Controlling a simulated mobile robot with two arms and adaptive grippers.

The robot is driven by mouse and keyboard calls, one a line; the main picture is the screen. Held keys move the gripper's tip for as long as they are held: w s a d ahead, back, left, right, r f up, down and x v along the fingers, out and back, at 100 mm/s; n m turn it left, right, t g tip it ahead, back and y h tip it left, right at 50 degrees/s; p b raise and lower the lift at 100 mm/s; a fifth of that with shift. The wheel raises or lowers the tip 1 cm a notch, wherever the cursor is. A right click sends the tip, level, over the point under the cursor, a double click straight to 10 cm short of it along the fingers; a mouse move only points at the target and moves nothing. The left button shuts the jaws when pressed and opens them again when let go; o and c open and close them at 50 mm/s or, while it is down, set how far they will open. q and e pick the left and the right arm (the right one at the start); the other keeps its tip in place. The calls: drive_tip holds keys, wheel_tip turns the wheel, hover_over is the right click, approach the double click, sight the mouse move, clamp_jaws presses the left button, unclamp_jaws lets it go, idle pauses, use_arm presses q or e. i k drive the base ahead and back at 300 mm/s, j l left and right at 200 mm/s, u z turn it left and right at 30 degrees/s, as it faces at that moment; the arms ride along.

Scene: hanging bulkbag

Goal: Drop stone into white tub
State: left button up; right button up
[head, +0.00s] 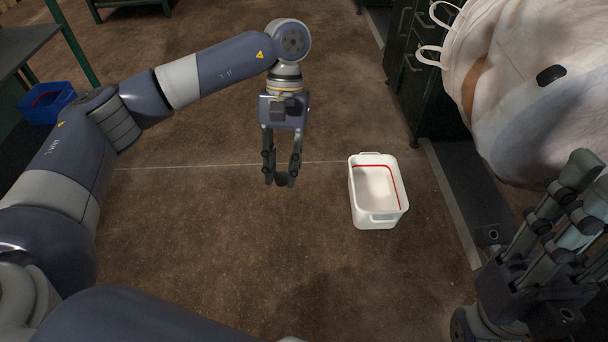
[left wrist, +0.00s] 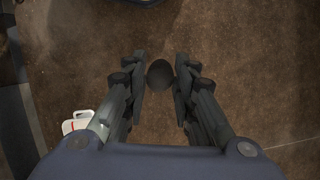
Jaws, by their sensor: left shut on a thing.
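My left gripper (head: 281,178) points down over the floor, left of the white tub. It is shut on a dark, rounded stone (left wrist: 160,73), which shows between its fingertips in the left wrist view. The white tub (head: 363,215) stands upright on the floor with a red line along its inside. Its inside looks empty. Part of the tub also shows at the lower left of the left wrist view (left wrist: 78,122). My right gripper (head: 572,195) is at the lower right, below the bag; its fingertips overlap and its opening is unclear.
A white hanging bulk bag (head: 530,60) fills the upper right, with a small dark patch on its side. Dark cabinets (head: 415,70) stand behind it. A blue bin (head: 45,103) is at the far left. The brown floor around the tub is clear.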

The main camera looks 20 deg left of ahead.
sight(371, 191)
drive_tip(key=i+l, duration=0.15)
drive_tip(key=i, duration=0.15)
drive_tip(key=i+l+u, duration=0.15)
drive_tip(key=i, duration=0.15)
drive_tip(key=i+l, duration=0.5)
drive_tip(key=l, duration=0.25)
